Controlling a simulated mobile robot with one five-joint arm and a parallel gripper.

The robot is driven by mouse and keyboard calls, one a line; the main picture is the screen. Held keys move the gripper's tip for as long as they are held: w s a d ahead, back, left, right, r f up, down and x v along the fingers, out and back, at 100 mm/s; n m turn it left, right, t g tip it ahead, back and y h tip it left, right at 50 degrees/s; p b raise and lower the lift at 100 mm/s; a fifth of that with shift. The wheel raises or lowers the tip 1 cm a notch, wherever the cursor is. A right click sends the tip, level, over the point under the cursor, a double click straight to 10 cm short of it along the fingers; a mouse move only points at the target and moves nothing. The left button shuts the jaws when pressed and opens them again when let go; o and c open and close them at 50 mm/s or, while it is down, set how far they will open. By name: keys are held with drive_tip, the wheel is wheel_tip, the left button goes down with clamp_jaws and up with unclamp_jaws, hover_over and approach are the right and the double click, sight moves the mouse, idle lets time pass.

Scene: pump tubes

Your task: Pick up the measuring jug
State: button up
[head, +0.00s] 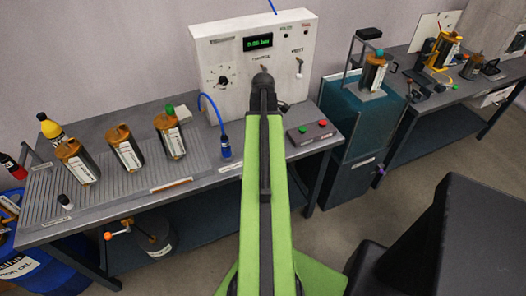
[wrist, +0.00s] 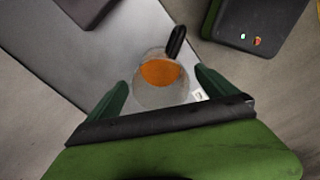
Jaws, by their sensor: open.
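The measuring jug (wrist: 161,88) shows in the wrist view as a round, clear vessel with orange liquid inside. Its black handle (wrist: 176,42) points up and to the right. My gripper (wrist: 160,78) is open, with one dark green finger on the left of the jug and one on the right. A gap seems to show on each side, but I cannot tell contact for sure. In the head view my green arm reaches toward the white control panel (head: 254,50), and its end hides the jug there.
In the wrist view a dark box (wrist: 258,18) with a green and a red spot stands at upper right. The jug is over a grey surface (wrist: 100,55).

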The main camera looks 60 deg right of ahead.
drive_tip(key=f+b, duration=0.5)
drive_tip(key=shift+s+d+f, duration=0.1)
drive_tip(key=shift+s+f, duration=0.05)
drive_tip(key=shift+s, duration=0.05)
drive_tip(key=shift+r, duration=0.2)
drive_tip(key=shift+c, duration=0.3)
drive_tip(key=c, duration=1.4)
